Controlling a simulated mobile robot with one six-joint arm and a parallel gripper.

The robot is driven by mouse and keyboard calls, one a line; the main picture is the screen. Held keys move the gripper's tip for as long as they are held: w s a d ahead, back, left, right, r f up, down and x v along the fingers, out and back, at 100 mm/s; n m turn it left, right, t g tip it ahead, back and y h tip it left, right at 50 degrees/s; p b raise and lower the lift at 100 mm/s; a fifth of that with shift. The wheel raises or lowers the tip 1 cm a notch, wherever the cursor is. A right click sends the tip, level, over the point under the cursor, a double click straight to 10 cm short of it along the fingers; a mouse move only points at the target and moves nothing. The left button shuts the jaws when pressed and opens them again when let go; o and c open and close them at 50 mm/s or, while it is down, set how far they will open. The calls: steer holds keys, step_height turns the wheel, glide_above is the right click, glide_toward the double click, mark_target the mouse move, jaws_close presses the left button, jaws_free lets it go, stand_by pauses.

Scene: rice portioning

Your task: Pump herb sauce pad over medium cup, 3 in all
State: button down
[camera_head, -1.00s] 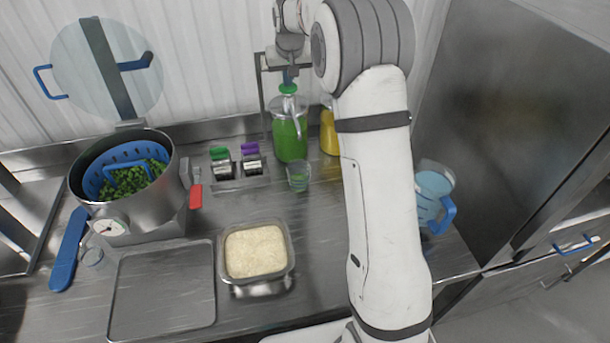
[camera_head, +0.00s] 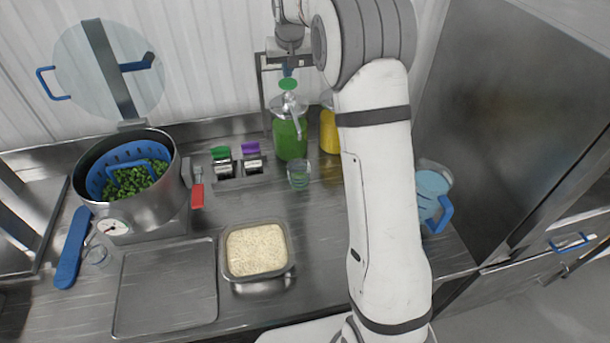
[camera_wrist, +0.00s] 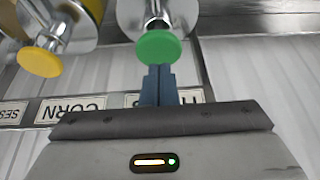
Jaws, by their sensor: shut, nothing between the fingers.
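The green herb sauce pad (camera_head: 289,84) tops the pump of a clear jar of green sauce (camera_head: 290,138) at the back of the counter. My gripper (camera_head: 288,73) is directly above the pad, fingers together and pointing down, with nothing held. In the wrist view the closed fingers (camera_wrist: 159,72) line up with the pad (camera_wrist: 159,46); whether they touch is hard to tell. A small clear cup (camera_head: 299,176) stands upright in front of the jar, below the spout. It looks greenish, but its fill level is unclear.
A yellow sauce jar (camera_head: 329,132) stands right of the green one, partly behind my arm. Its yellow pad (camera_wrist: 40,62) shows in the wrist view. A rice container (camera_head: 254,276), a tray (camera_head: 128,318) and a pot (camera_head: 150,205) stand left. A blue-handled jug (camera_head: 434,188) is right.

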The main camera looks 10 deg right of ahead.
mark_target(288, 83)
steer(key=shift+f, duration=0.15)
steer(key=shift+s+f+b, duration=0.1)
steer(key=shift+f+b, duration=1.15)
steer(key=shift+f, duration=0.45)
steer(key=shift+r+p, duration=1.25)
steer(key=shift+r, duration=0.6)
step_height(288, 83, up, 6)
steer(key=p, duration=0.3)
steer(key=shift+p, duration=0.35)
